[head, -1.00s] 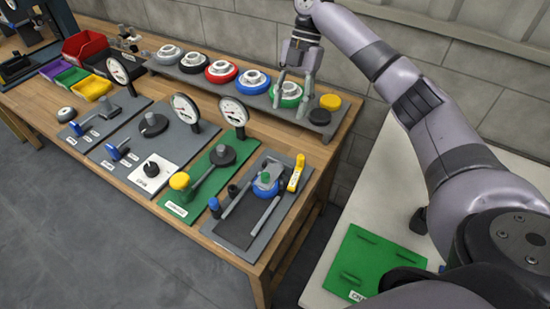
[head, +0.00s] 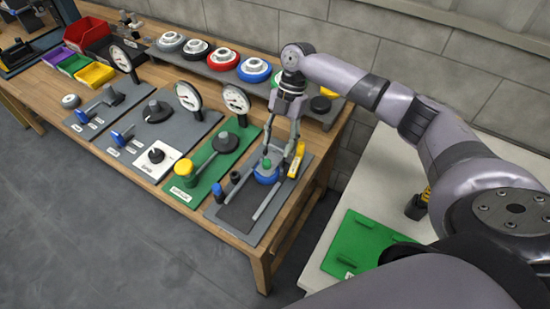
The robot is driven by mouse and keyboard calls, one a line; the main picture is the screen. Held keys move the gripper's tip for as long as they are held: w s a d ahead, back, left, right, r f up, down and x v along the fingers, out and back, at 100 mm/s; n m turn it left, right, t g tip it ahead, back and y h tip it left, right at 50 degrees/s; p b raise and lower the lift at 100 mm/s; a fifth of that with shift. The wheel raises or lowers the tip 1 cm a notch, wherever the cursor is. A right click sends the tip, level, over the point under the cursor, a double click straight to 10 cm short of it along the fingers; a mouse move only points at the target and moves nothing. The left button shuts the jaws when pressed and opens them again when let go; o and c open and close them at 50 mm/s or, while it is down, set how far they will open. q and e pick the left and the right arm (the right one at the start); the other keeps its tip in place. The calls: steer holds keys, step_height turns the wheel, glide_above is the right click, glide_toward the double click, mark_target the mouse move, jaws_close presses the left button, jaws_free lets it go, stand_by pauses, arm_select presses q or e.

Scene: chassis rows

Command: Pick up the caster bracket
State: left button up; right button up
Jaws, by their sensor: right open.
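I cannot tell for certain which part is the caster bracket. On the grey board (head: 222,213) at the bench's right end is a round blue part (head: 266,176) with a green knob (head: 266,163) on top. A yellow upright piece (head: 296,160) stands just to its right. My right gripper (head: 280,160) is open and points down over this board, its fingers around or just above the blue part. The fingers partly cover the blue and yellow parts. Whether they touch anything is unclear. My left gripper is not in view.
A raised grey shelf (head: 222,67) with several wheels runs behind. Boards with dial gauges (head: 236,100) stand to the left, beside a green board (head: 210,172) with a yellow knob. Colored bins (head: 95,74) are at far left. A pale table (head: 330,262) holds a green plate (head: 362,243).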

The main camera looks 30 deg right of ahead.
mark_target(275, 156)
steer(key=shift+p+x, duration=0.35)
steer(key=shift+x, duration=1.45)
steer(key=shift+s+a, duration=0.1)
steer(key=shift+c, duration=0.6)
steer(key=shift+r, duration=0.15)
jaws_close()
